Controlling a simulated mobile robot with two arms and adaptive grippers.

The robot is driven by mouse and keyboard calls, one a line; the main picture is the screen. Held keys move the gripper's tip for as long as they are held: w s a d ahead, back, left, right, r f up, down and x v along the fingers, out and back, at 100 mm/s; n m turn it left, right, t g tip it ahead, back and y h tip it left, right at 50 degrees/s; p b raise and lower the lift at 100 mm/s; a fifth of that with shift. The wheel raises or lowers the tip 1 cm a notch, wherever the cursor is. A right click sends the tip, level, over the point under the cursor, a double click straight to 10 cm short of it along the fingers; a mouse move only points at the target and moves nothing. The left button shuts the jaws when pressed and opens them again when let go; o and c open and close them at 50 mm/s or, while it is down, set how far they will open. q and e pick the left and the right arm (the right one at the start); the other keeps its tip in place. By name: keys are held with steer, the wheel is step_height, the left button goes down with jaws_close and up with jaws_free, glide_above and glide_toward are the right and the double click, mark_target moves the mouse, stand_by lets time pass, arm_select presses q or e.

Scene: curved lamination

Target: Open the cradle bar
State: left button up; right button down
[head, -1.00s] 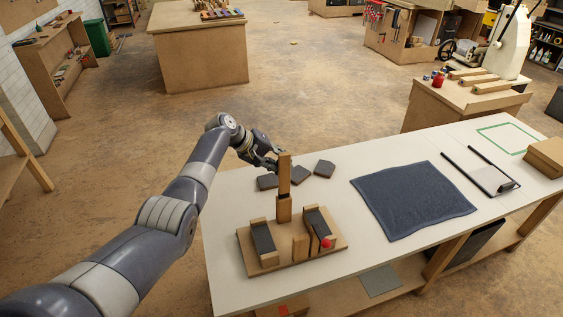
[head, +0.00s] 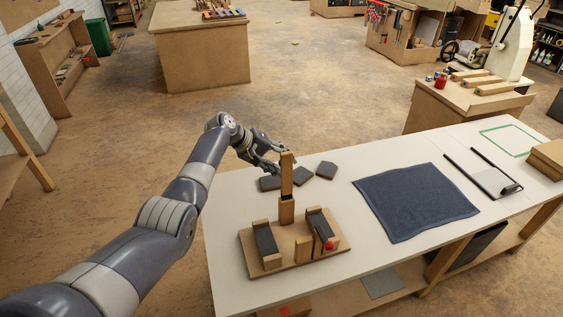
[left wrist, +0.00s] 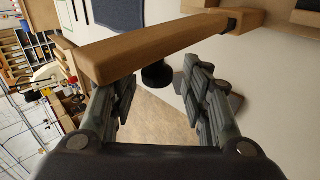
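The cradle (head: 283,268) is a wooden base on the white table, with two dark-padded blocks. Its wooden bar (head: 287,172) stands upright from a post at the back of the base. In the left wrist view the bar (left wrist: 165,43) crosses the top, with a dark round knob (left wrist: 156,75) on its near side. My left gripper (head: 273,166) is behind the bar, close to its upper part. In the left wrist view its fingers (left wrist: 158,88) are spread on either side of the knob with gaps, holding nothing. My right gripper is not in view.
Several dark flat pieces (head: 326,170) lie on the table behind the cradle. A dark blue cloth (head: 415,200) lies to the right, then a black-framed item (head: 494,181). A red ball (head: 329,245) sits at the cradle's right block. The table left of the cradle is clear.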

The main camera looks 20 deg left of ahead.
arm_select(q)
steer(key=shift+d, duration=0.2)
steer(key=shift+s+r, duration=0.1)
steer(key=shift+s, duration=0.05)
steer(key=v, duration=1.2)
steer(key=shift+a, duration=0.25)
